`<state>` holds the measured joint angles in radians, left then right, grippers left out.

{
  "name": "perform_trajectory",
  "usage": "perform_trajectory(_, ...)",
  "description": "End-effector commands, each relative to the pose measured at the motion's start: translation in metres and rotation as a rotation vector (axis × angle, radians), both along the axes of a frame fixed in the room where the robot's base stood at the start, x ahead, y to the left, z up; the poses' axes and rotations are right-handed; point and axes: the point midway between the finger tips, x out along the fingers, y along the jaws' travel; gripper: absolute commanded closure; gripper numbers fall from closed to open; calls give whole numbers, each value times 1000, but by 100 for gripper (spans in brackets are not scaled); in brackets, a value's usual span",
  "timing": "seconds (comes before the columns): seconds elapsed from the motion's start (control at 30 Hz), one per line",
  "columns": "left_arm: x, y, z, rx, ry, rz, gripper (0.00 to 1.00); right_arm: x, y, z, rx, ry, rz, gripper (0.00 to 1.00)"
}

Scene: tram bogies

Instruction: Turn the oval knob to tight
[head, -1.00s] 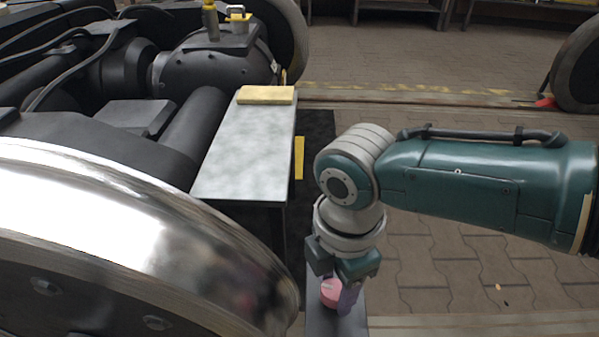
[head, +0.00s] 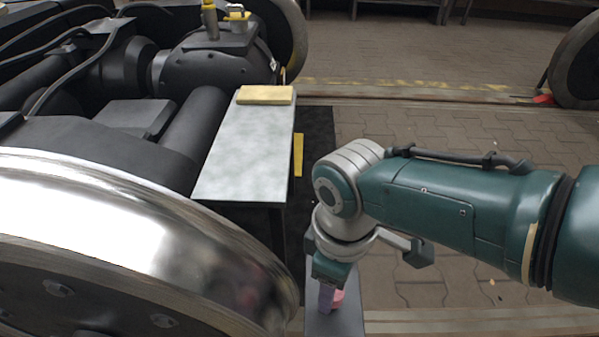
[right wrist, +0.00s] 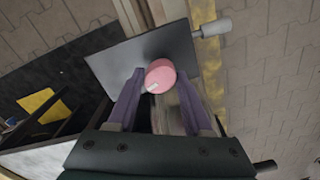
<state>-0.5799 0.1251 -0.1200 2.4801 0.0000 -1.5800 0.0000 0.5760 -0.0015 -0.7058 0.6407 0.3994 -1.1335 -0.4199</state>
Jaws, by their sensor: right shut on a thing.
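The pink knob (head: 338,298) sits on a dark grey plate (head: 348,323) at the bottom of the head view. In the right wrist view the knob (right wrist: 160,72) looks round, with a short white mark on its lower left edge. My right gripper (right wrist: 160,78) is shut on the knob, with one purple finger on each side. In the head view my right gripper (head: 330,297) points down at the plate and partly hides the knob. No label for tight can be read. My left gripper is not in view.
A large shiny wheel (head: 130,215) fills the lower left, close to the plate. A pale bench top (head: 240,150) with a yellow block (head: 265,95) stands behind it. A grey cylindrical handle (right wrist: 214,27) sticks out beside the plate. Paved floor lies open to the right.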

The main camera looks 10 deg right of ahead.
Motion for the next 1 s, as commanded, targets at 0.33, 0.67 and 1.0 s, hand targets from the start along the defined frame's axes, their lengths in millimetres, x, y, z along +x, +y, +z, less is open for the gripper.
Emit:
perform_trajectory(0.33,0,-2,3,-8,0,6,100,0,1,1,1,0,-136,100)
perform_trajectory(0.67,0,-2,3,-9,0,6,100,0,0,1,1,-1,-159,100)
perform_trajectory(1.0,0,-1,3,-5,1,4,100,0,1,1,1,-1,-158,36)
